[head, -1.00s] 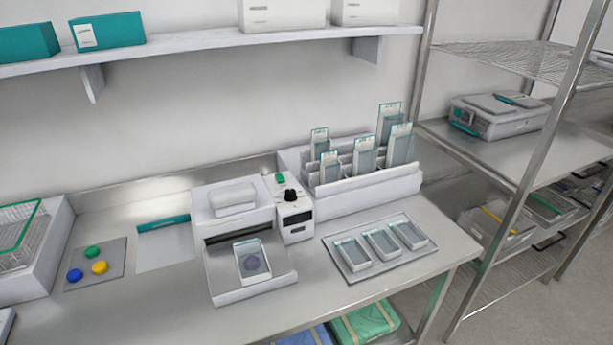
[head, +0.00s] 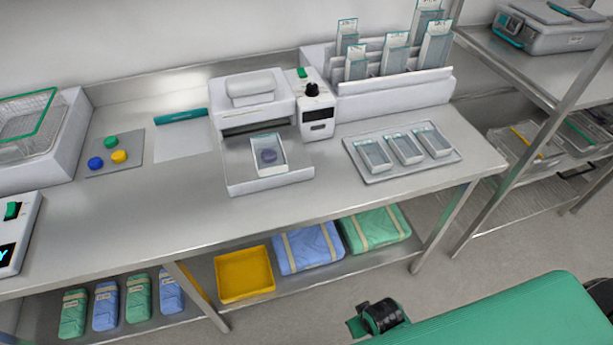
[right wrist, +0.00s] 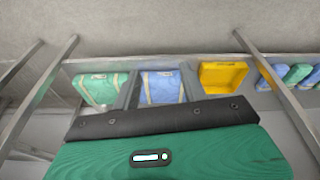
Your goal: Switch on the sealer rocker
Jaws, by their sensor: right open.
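The sealer (head: 262,130) is a white unit on the steel bench, in the upper middle of the head view. Its control box (head: 318,128) is at its right side, with a small green rocker (head: 302,73) on top, a black knob (head: 312,90) and a dark display. The rocker is too small to tell which way it is tipped. A pouch tray with a purple round item lies on the sealer's front plate. In the right wrist view my right gripper (right wrist: 161,72) is open and empty, pointing towards the lower shelf, well away from the sealer. My left gripper is out of view.
A tray of three pouch boxes (head: 403,152) sits right of the sealer; a pouch rack (head: 392,95) stands behind it. Another white unit with a green switch (head: 12,210) is at the left edge. A yellow bin (head: 244,274) and wrapped packs fill the lower shelf.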

